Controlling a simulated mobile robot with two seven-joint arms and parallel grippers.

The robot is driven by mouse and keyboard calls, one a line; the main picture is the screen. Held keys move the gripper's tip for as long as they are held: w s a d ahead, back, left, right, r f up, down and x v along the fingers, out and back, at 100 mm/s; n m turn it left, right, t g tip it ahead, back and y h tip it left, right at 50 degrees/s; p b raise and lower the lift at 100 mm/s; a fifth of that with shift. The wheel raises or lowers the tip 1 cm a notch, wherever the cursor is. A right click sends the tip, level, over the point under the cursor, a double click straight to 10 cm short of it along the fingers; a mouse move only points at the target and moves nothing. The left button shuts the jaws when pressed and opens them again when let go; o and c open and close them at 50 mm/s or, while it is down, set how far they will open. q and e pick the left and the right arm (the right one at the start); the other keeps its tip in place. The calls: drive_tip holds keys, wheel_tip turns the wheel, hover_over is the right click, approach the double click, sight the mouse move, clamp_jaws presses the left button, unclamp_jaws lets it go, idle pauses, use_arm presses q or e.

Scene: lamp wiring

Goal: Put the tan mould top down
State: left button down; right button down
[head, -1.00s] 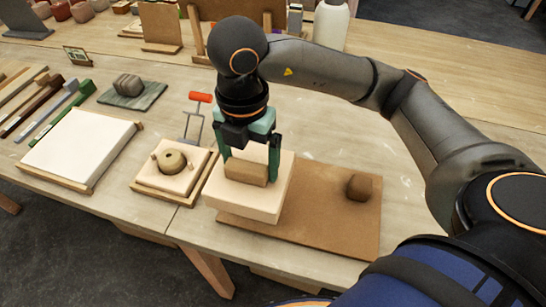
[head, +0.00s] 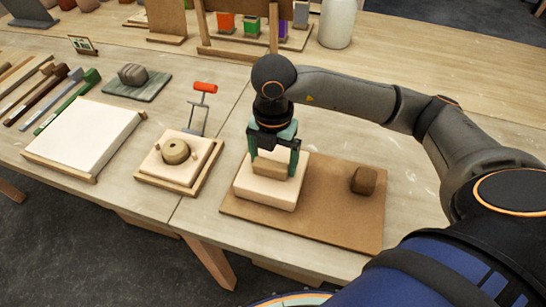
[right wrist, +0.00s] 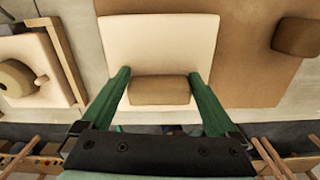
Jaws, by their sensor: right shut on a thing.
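The tan mould top is a thick pale slab (head: 264,191) with a brown grip block (head: 271,168) on its upper face. My right gripper (head: 273,165) points down, its green fingers shut on the two ends of the grip block. The slab is level over the left part of the brown board (head: 325,220); I cannot tell for sure whether it touches. In the right wrist view the slab (right wrist: 160,40) and grip block (right wrist: 159,90) show between the fingers. The mould bottom (head: 160,167), pale with a round brown piece (head: 176,152), sits in a wooden tray. My left gripper is out of view.
A dark brown lump (head: 364,180) lies on the board's right side. A red-handled tool (head: 205,88) stands behind the mould bottom. A white slab (head: 85,138) and several tools lie left. A white bottle (head: 338,22) stands at the back. The table's front edge is close.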

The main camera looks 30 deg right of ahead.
drive_tip(key=shift+f, duration=0.1)
unclamp_jaws()
wheel_tip(320, 180, up, 12)
drive_tip(key=shift+r+p, duration=0.2)
drive_tip(key=shift+p, duration=0.25)
idle(0.6)
